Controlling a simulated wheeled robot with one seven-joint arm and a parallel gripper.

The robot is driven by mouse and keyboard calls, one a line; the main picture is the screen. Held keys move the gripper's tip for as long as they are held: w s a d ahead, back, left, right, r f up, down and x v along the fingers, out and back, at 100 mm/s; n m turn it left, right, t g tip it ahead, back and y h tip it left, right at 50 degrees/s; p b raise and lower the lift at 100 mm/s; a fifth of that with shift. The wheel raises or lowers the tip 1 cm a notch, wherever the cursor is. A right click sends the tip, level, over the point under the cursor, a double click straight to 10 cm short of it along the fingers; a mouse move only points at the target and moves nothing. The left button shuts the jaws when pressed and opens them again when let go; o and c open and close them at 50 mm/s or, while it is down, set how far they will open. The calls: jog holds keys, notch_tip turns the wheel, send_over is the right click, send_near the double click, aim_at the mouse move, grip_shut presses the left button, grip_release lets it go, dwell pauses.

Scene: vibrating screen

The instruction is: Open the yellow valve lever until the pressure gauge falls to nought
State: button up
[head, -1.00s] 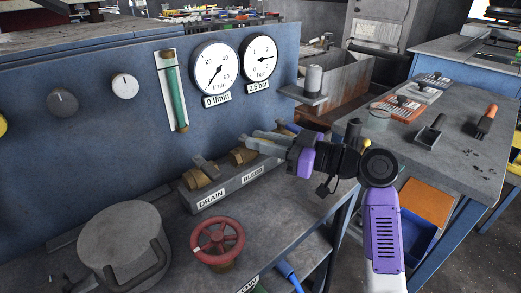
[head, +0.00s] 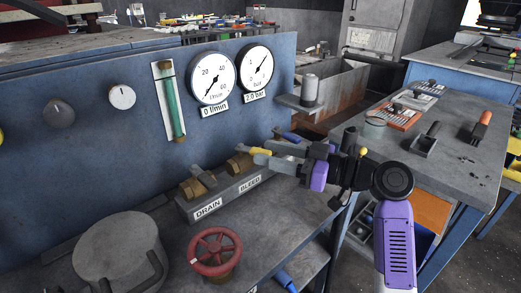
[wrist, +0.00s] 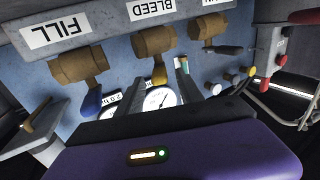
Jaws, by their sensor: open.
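The yellow valve lever (head: 260,151) sits on the brass BLEED valve (head: 239,166), in the middle of the valve row. My gripper (head: 270,155) is open, with its fingers at the lever from the right. In the wrist view the yellow lever (wrist: 159,75) lies between the two spread fingers of my gripper (wrist: 160,79); I cannot tell whether either finger touches it. The pressure gauge (head: 257,73) on the blue panel has the label "2.0 bar" (head: 256,97). In the wrist view my fingers partly cover that gauge.
The DRAIN valve (head: 196,184) is left of BLEED. The FILL valve's blue lever (wrist: 92,101) is close beside my fingers in the wrist view. A red handwheel (head: 215,253) and a grey lidded pot (head: 120,252) stand in front. The flow gauge (head: 212,78) reads 0 l/min.

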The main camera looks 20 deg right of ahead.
jog(key=shift+v, duration=2.25)
